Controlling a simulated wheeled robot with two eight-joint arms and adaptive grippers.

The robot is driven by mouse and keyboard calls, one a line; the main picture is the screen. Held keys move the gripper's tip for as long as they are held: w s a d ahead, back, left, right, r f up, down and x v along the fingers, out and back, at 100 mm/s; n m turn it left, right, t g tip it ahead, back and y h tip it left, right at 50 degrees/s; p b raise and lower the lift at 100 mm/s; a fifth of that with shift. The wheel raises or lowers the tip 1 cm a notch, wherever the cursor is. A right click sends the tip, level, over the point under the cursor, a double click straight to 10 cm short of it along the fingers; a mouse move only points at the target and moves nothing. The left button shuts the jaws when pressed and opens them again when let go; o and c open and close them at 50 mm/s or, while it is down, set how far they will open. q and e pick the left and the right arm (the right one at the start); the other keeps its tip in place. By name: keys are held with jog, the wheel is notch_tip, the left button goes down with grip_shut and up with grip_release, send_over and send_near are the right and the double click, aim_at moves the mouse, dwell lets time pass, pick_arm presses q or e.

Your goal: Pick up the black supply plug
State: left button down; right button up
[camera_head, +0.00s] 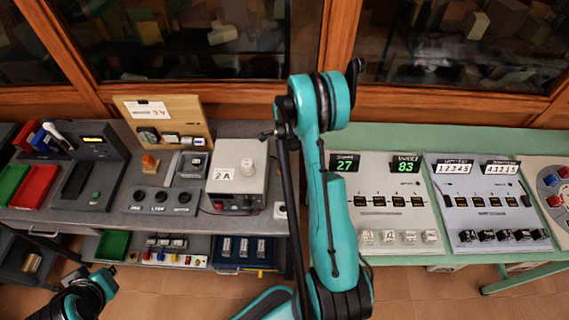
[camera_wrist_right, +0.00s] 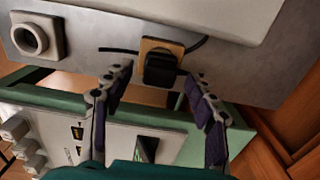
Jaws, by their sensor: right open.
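The black supply plug (camera_wrist_right: 160,68) sits on a small tan plate (camera_wrist_right: 146,44) on the grey bench top, with a black cable beside it, in the right wrist view. My right gripper (camera_wrist_right: 158,82) is open. Its two fingers lie apart on either side of the plug's near end, and I see no contact. In the head view my right arm hides the plug and that gripper. The pale supply box marked 2A (camera_head: 237,180) stands just left of that arm. My left gripper (camera_head: 78,296) is partly in view at the lower left; its finger state is unclear.
A pale round socket (camera_wrist_right: 38,36) is near the plug. A green table (camera_head: 420,138) with counter panels (camera_head: 385,190) stands right of the grey bench. Glazed cabinets close the back.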

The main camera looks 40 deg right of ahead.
jog(key=c, duration=1.3)
jog(key=shift+o, duration=0.2)
jog(key=shift+r, duration=0.15)
notch_tip(320, 180, up, 4)
jog(key=shift+s+r+p, duration=0.1)
jog(key=shift+r+p, duration=0.1)
jog(key=shift+p, duration=0.3)
jog(key=s+a+r+p, duration=0.1)
jog(key=s+r, duration=0.5)
jog(key=s, duration=0.5)
jog(key=shift+s+r, duration=0.2)
jog(key=shift+s, duration=0.05)
